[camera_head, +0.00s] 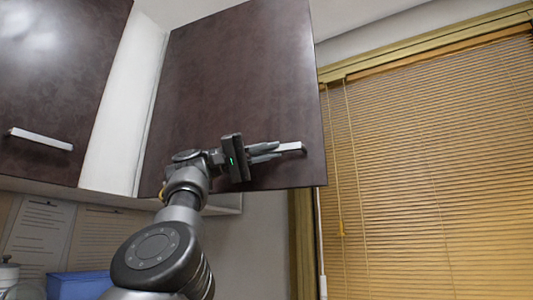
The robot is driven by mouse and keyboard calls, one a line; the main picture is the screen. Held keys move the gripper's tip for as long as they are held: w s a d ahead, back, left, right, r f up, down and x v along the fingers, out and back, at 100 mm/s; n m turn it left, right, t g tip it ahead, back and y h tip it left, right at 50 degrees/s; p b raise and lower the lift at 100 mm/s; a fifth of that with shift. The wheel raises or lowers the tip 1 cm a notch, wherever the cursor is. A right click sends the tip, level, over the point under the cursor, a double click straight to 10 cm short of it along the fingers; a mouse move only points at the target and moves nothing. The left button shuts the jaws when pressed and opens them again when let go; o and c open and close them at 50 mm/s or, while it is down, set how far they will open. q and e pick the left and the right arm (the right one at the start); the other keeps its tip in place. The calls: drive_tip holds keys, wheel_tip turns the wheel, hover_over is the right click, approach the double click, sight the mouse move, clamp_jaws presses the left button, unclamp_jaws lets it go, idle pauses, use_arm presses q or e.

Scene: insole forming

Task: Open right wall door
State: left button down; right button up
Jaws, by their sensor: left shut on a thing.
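The right wall door (235,85) is a dark brown cabinet door in the upper middle of the head view. It stands ajar, with a white strip of the cabinet showing along its left side. Its pale bar handle (291,147) is near the lower right corner. My left gripper (277,150) is shut on this handle, and its fingers hide the handle's left part. My right gripper is not in view.
Another dark cabinet door (55,85) with a pale handle (41,139) is at the left. A window with yellow blinds (430,170) fills the right side. Papers (40,235) hang on the wall below the cabinets, above a blue box (78,286).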

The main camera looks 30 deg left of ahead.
use_arm(q)
drive_tip(key=shift+r, duration=0.1)
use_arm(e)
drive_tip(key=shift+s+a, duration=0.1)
use_arm(q)
drive_tip(key=c, duration=1.6)
unclamp_jaws()
drive_tip(key=shift+c, duration=0.2)
drive_tip(key=shift+o, duration=0.8)
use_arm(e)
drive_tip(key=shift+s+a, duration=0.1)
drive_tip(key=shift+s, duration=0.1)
